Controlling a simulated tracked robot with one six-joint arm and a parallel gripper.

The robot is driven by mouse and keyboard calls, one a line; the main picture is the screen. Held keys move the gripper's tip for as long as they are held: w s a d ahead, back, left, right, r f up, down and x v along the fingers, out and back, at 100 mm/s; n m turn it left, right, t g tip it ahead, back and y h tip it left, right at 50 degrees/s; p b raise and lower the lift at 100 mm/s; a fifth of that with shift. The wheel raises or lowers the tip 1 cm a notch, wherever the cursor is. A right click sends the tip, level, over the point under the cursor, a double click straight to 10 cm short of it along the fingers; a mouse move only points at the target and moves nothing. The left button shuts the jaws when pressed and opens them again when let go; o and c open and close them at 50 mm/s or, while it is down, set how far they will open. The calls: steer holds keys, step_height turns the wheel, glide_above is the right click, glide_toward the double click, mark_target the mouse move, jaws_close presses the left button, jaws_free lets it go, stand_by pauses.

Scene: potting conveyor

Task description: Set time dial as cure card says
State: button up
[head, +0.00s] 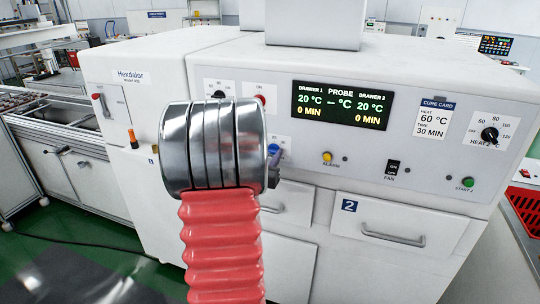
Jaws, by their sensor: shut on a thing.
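The cure card (433,118) on the right of the oven's front panel reads heat 60 °C, time 30 min. The display (340,105) shows 20 °C and 0 MIN for both drawer 1 and drawer 2, and "--" for the probe. A blue dial (273,149) shows at the right edge of my arm, with part of a printed scale beside it. Its pointer and label are hidden. My gripper (274,162) is mostly behind my own wrist; its grey end shows at the blue dial, and it is shut on that dial.
The black HEAT 2 knob (489,134), yellow ALARM button (327,157), black FAN switch (392,168) and green START 2 button (467,183) sit on the same panel. The drawer 2 handle (393,236) sticks out below. A red button (260,98) is above my wrist.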

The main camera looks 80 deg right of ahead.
steer(key=c, duration=0.5)
steer(key=shift+o, duration=0.2)
steer(key=shift+m, duration=0.4)
steer(key=m, duration=0.5)
steer(key=shift+m, duration=0.4)
steer(key=m, duration=0.3)
steer(key=shift+s+m, duration=0.15)
steer(key=shift+m, duration=0.15)
steer(key=m, duration=0.3)
steer(key=shift+f+m, duration=0.1)
steer(key=shift+m, duration=0.3)
steer(key=m, duration=1.3)
steer(key=shift+f, duration=0.35)
